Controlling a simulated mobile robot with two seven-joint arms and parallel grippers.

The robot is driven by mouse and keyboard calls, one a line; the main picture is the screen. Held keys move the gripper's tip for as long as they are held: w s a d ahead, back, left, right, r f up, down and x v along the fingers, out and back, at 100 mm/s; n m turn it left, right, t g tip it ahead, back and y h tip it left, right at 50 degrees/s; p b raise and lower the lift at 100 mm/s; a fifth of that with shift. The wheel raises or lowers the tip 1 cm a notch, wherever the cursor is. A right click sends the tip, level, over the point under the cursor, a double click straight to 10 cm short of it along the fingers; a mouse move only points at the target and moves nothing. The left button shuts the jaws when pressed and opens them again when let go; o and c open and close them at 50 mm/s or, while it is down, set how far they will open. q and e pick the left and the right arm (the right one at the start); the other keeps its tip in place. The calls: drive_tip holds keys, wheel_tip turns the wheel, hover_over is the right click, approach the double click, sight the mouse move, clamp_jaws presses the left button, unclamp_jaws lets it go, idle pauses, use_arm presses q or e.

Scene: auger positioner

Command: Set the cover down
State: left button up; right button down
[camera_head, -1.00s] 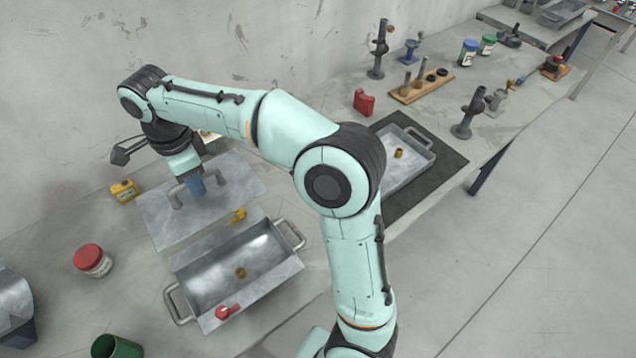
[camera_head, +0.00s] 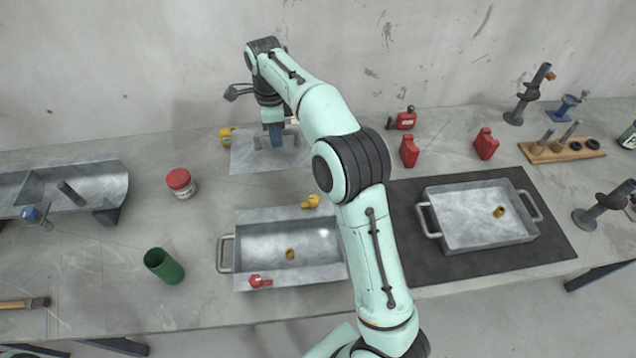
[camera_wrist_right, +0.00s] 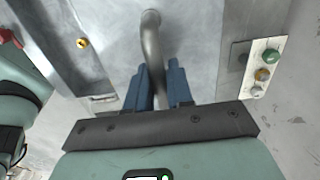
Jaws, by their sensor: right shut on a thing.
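The cover (camera_head: 242,160) is a flat grey metal plate with a tube handle, lying level at the back of the bench. In the right wrist view its bare sheet (camera_wrist_right: 200,30) fills the middle, with the bent handle (camera_wrist_right: 151,45) rising from it. My right gripper (camera_head: 276,136) points down at the cover, and its blue fingers (camera_wrist_right: 160,88) are shut around the handle. I cannot tell whether the plate's underside touches the bench. My left gripper is not in view.
In front of the cover stands an open metal tray (camera_head: 290,270) with brass and red fittings. A second tray (camera_head: 480,240) sits on a dark mat to the right. A red-lidded jar (camera_head: 181,184) and green cup (camera_head: 164,267) stand left. A button panel (camera_wrist_right: 263,68) is beside the cover.

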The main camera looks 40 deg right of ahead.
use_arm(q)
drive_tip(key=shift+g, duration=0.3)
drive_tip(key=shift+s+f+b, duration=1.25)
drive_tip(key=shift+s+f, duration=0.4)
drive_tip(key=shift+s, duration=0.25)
use_arm(e)
drive_tip(key=shift+f, duration=9.8)
drive_tip(key=shift+f, duration=0.2)
drive_tip(key=c, duration=1)
unclamp_jaws()
